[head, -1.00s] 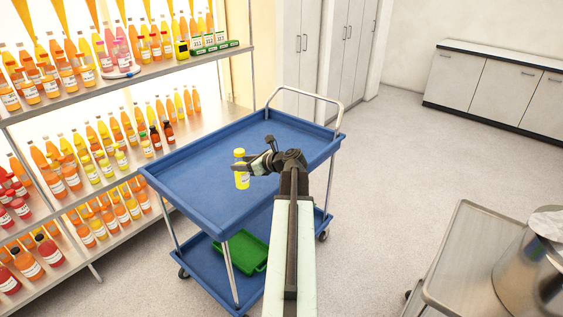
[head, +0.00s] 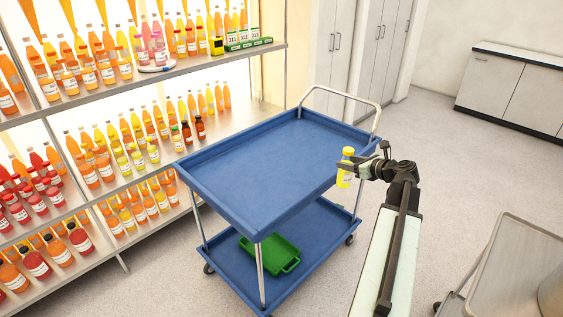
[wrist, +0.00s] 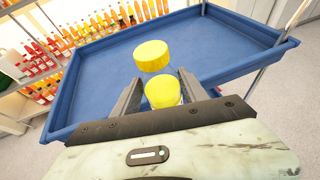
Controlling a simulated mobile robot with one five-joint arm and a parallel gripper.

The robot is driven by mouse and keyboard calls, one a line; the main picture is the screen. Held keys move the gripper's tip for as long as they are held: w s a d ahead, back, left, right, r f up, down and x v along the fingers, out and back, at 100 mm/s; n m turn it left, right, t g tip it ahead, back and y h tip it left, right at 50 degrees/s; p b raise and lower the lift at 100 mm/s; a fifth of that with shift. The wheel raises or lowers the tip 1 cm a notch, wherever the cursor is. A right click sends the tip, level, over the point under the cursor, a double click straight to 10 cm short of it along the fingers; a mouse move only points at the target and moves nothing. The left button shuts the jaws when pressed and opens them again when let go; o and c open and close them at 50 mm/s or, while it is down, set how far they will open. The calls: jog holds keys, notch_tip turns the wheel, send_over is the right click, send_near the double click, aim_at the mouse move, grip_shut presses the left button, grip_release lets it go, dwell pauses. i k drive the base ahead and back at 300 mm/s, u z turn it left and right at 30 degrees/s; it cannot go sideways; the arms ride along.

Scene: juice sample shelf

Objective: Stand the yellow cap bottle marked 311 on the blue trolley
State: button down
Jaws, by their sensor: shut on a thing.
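The yellow cap bottle (head: 345,178) is upright in my gripper (head: 356,170), which is shut on its body. Its number is too small to read. In the head view it overlaps the right edge of the blue trolley's top tray (head: 265,165); I cannot tell whether its base is over the tray. In the wrist view its yellow cap (wrist: 152,56) shows beyond the fingers, and a yellow part of it (wrist: 162,92) sits between them. The blue top tray (wrist: 95,75) spreads out behind it and is empty.
A lit shelf rack (head: 150,124) with many juice bottles stands at the left. A green tray (head: 275,250) lies on the trolley's lower deck. A grey cart (head: 500,265) stands at the lower right.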

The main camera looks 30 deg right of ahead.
aim_at(308, 163)
jog(key=u, duration=0.05)
jog(key=i, duration=0.95)
jog(key=z, duration=0.05)
